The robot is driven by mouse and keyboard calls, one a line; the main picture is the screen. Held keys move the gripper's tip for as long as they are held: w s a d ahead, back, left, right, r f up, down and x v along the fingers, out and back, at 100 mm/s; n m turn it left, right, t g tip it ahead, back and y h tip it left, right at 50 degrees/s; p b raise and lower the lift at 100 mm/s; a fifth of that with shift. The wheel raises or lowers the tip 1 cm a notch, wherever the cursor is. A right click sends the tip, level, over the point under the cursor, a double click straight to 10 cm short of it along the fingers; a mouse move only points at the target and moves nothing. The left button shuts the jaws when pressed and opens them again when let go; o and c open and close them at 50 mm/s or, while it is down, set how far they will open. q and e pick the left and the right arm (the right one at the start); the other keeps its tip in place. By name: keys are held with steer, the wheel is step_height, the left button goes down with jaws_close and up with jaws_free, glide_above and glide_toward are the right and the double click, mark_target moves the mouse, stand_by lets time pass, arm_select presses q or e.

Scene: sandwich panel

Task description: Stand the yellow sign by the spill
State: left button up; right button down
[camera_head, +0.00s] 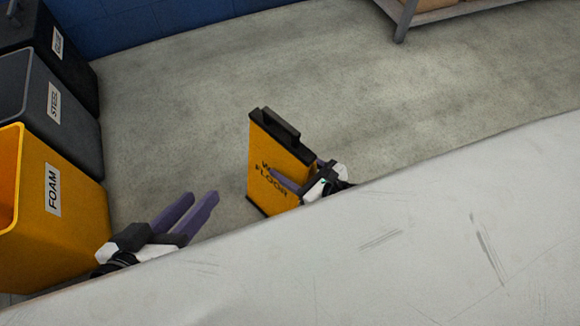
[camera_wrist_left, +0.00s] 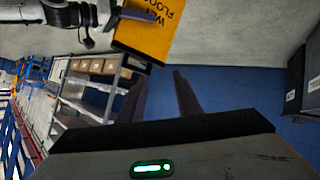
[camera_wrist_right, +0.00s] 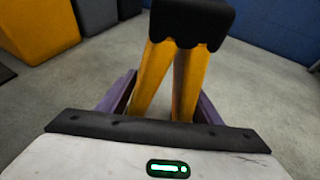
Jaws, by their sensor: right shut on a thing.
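The yellow sign (camera_head: 262,150), black along its top and lettered on its face, is upright and slightly tilted in the head view. My right gripper (camera_head: 297,177) is shut on it, with a purple finger across its face. In the right wrist view the sign (camera_wrist_right: 151,78) shows two yellow panels under a black top, between the fingers. It also shows upside down in the left wrist view (camera_wrist_left: 150,35). Its lower right part is hidden, and I cannot tell whether it touches the floor. My left gripper (camera_head: 201,199) is open and empty, left of the sign. I cannot make out a spill.
A pale scratched surface (camera_head: 420,240) fills the front. A yellow FOAM bin (camera_head: 75,215), a grey STEEL bin (camera_head: 75,125) and a darker bin (camera_head: 70,35) line the left. A shelf leg (camera_head: 404,20) stands at the back. The grey floor (camera_head: 200,100) between is clear.

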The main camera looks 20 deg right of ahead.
steer(key=shift+w+r, duration=0.1)
steer(key=shift+r, duration=0.05)
steer(key=c, duration=0.6)
jaws_free()
steer(key=shift+o, duration=0.2)
arm_select(q)
steer(key=shift+f, duration=0.1)
arm_select(e)
steer(key=p+v, duration=0.2)
steer(key=v, duration=0.2)
arm_select(q)
steer(key=f, duration=0.1)
steer(key=a+f+g+y+p, duration=0.1)
steer(key=a+f+p, duration=0.1)
steer(key=shift+s+a+f+y, duration=0.15)
steer(key=shift+s+y, duration=0.1)
steer(key=shift+y, duration=0.15)
arm_select(e)
steer(key=v, duration=0.8)
